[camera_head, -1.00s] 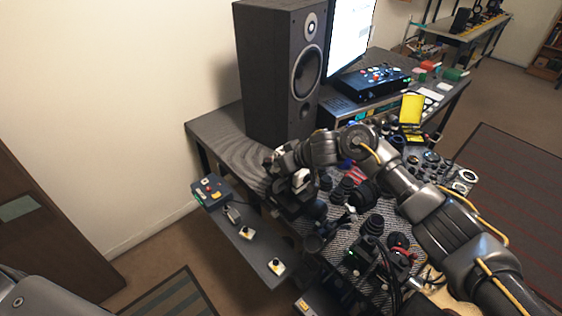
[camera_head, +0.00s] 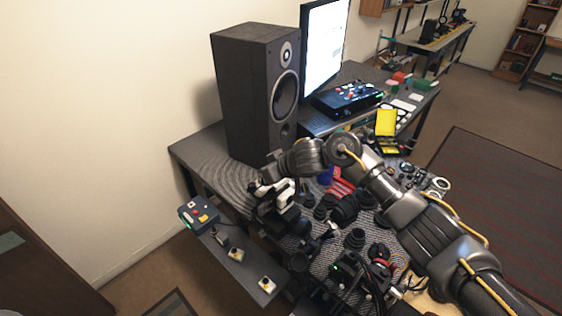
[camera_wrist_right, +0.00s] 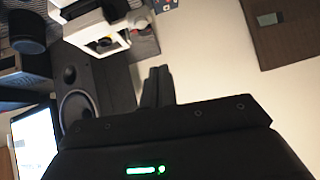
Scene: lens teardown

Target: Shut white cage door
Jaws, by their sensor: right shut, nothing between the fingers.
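My right gripper is shut and empty; its dark fingers (camera_wrist_right: 157,82) show in the right wrist view, pointing up and held together. A white box-like frame with a dark opening, seemingly the white cage (camera_wrist_right: 92,38), is just beyond and left of the fingertips, with a visible gap in the picture. In the head view, a white part (camera_head: 283,186) shows beside my right wrist at the table's left end, partly hidden. I cannot tell which piece is the door or how far open it is. My left gripper is out of view.
A tall black speaker (camera_head: 254,95) stands behind my right wrist. Lens parts crowd the table right of it. A low dark shelf (camera_head: 238,262) with a button box (camera_head: 198,213) is at the front left. The pale wall is at the left.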

